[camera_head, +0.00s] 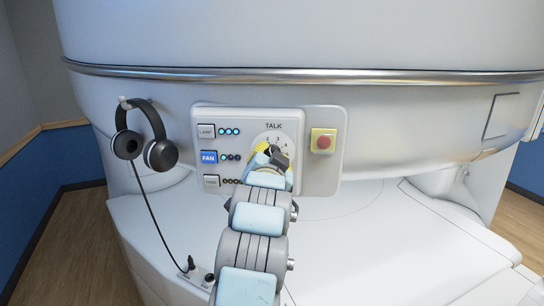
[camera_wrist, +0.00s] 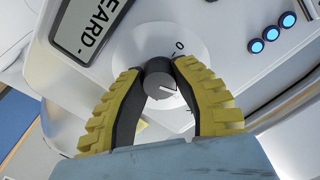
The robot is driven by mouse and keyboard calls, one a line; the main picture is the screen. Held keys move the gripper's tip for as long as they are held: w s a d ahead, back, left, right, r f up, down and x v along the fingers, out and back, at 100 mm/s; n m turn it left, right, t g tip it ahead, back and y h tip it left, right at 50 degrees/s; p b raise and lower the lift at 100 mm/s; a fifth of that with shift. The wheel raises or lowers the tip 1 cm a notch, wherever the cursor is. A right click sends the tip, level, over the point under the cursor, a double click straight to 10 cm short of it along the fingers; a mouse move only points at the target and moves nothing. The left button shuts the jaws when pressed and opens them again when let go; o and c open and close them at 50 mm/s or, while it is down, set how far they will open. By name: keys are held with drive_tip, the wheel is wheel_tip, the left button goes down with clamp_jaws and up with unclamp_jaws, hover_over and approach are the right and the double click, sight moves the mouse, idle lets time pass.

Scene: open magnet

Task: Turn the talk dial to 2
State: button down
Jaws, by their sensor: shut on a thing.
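The talk dial (camera_wrist: 160,85) is a dark grey knob with a white pointer line on a round white scale plate (camera_wrist: 137,38). A "0" shows on the plate near the knob in the wrist view; other marks are partly hidden. My gripper (camera_wrist: 158,68) has yellow ribbed fingers with dark inner pads, shut on the knob from both sides. In the head view, the scale plate (camera_head: 273,138) shows under the word TALK, and my arm hides most of the knob, so the number it points to cannot be told.
Left of the dial are the LAMP button (camera_head: 206,131), the blue FAN button (camera_head: 208,157) and another button (camera_head: 211,181), with indicator lights. A red button on a yellow base (camera_head: 323,141) is to the right. Headphones (camera_head: 146,136) hang at the left. The white bed (camera_head: 400,240) is clear.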

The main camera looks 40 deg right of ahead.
drive_tip(key=c, duration=0.8)
unclamp_jaws()
drive_tip(key=shift+w+f, duration=0.15)
drive_tip(key=shift+f, duration=0.1)
drive_tip(key=shift+o, duration=0.2)
drive_tip(key=shift+r, duration=0.1)
drive_tip(key=v, duration=1.2)
